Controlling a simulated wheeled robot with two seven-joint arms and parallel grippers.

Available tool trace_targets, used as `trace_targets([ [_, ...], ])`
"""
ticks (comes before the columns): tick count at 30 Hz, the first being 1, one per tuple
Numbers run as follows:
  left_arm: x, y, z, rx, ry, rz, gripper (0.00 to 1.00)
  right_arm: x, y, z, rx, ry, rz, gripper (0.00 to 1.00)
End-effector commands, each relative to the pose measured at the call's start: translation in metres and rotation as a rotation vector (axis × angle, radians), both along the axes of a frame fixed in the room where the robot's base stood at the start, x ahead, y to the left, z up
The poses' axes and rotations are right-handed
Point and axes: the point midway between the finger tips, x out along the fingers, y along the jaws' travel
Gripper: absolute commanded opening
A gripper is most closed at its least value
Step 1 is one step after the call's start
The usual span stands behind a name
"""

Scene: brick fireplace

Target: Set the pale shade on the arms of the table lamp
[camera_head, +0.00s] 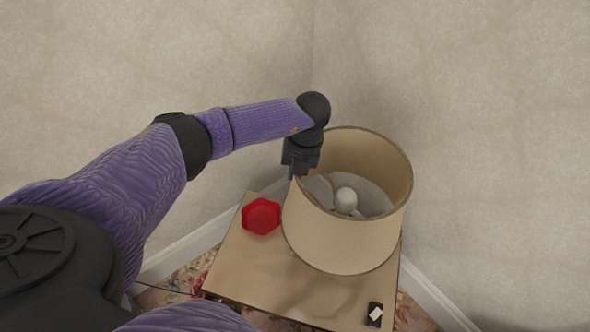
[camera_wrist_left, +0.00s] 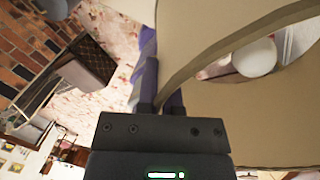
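The pale shade (camera_head: 345,245) is a cream drum with a darker rim, around the table lamp's white bulb (camera_head: 346,199) above a small table. The bulb also shows through the shade's opening in the left wrist view (camera_wrist_left: 254,57). My left gripper (camera_head: 291,172) is at the shade's upper left rim. In the left wrist view its fingers (camera_wrist_left: 160,95) are close together with the shade's wall (camera_wrist_left: 215,105) between them. The lamp's base and most of its arms are hidden by the shade, so I cannot tell whether the shade rests on them. My right gripper is not in view.
The small wooden table (camera_head: 270,268) stands in a wall corner. A red faceted object (camera_head: 261,215) sits on it, left of the shade. A small black item with a white patch (camera_head: 375,314) lies at its front right edge. The table's front left is clear.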

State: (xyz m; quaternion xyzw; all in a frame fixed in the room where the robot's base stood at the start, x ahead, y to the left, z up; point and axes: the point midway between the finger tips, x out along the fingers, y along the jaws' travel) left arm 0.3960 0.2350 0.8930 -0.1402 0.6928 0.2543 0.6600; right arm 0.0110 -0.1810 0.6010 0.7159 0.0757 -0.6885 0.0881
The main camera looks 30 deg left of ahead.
Motion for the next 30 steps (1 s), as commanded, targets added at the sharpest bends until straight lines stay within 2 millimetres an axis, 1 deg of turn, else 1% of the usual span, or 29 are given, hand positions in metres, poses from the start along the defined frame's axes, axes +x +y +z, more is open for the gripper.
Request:
trace_targets([
  [1, 0.0, 0.0, 0.0, -0.001, -0.001, 0.0, 0.18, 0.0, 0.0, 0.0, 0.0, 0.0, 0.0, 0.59],
  [2, 0.0, 0.0, 0.0, -0.001, -0.001, 0.0, 0.24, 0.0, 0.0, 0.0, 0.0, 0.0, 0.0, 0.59],
  [3, 0.0, 0.0, 0.0, -0.001, -0.001, 0.0, 0.32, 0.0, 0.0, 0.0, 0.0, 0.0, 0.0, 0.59],
  [5, 0.0, 0.0, 0.0, 0.0, 0.0, 0.0, 0.45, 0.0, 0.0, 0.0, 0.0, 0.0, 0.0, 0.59],
  [11, 0.0, 0.0, 0.0, 0.0, 0.0, 0.0, 0.46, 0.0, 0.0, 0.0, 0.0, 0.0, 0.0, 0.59],
  [13, 0.0, 0.0, 0.003, 0.001, -0.001, 0.0, 0.46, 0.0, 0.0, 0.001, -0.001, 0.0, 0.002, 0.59],
  [14, 0.001, -0.001, 0.007, 0.0, -0.001, 0.0, 0.46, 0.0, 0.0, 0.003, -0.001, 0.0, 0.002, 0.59],
  [16, 0.002, -0.003, 0.023, -0.001, -0.003, -0.001, 0.46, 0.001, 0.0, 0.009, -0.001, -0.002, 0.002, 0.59],
  [21, 0.007, -0.009, 0.067, -0.001, -0.004, -0.001, 0.46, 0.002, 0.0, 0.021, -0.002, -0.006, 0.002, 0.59],
  [24, 0.008, -0.012, 0.086, 0.0, -0.004, -0.001, 0.46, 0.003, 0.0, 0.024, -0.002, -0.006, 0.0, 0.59],
  [27, 0.009, -0.014, 0.096, 0.0, -0.001, 0.0, 0.46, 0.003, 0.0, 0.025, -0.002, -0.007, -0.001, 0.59],
  [30, 0.009, -0.014, 0.098, -0.001, -0.001, 0.0, 0.46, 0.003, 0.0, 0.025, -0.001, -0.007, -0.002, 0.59],
])
